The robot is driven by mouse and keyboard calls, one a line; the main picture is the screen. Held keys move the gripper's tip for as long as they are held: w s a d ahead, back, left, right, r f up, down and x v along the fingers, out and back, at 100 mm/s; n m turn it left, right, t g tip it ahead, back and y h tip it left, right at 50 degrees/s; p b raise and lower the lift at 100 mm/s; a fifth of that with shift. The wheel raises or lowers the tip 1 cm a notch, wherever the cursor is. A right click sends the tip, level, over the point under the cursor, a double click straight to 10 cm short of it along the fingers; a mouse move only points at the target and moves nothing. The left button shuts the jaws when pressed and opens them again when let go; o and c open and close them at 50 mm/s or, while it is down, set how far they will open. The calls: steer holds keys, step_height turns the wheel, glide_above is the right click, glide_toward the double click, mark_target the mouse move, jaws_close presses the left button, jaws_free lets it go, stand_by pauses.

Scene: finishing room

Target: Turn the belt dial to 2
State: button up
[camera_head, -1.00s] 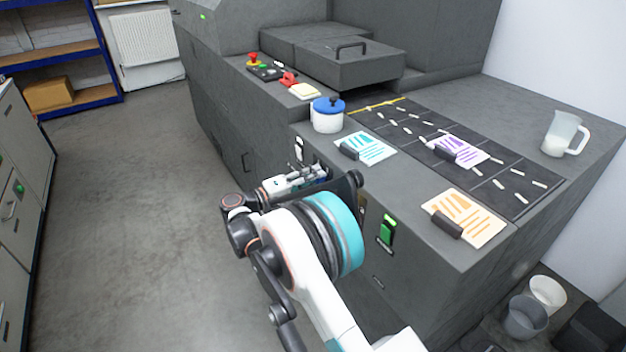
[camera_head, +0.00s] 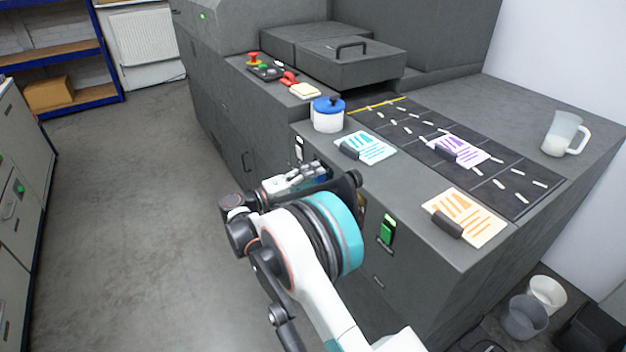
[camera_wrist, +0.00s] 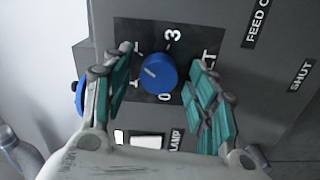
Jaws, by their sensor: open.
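The blue belt dial (camera_wrist: 158,73) sits on a dark plate (camera_wrist: 186,28) in the wrist view. The 3 shows above and the 0 below; the label at upper left is mostly hidden by a finger. My gripper (camera_wrist: 164,60) is open, with one teal-padded finger on each side of the dial. Gaps show between the dial and both fingers.
A white switch (camera_wrist: 146,141) marked LAMP is below the dial. FEED and SHUT labels are at right. In the head view, a green switch (camera_head: 387,229) is on the same face, with a blue-lidded pot (camera_head: 328,115) and cards above. Open floor lies left.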

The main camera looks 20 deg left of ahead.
steer(key=v, duration=1.2)
steer(key=shift+w+d, duration=0.1)
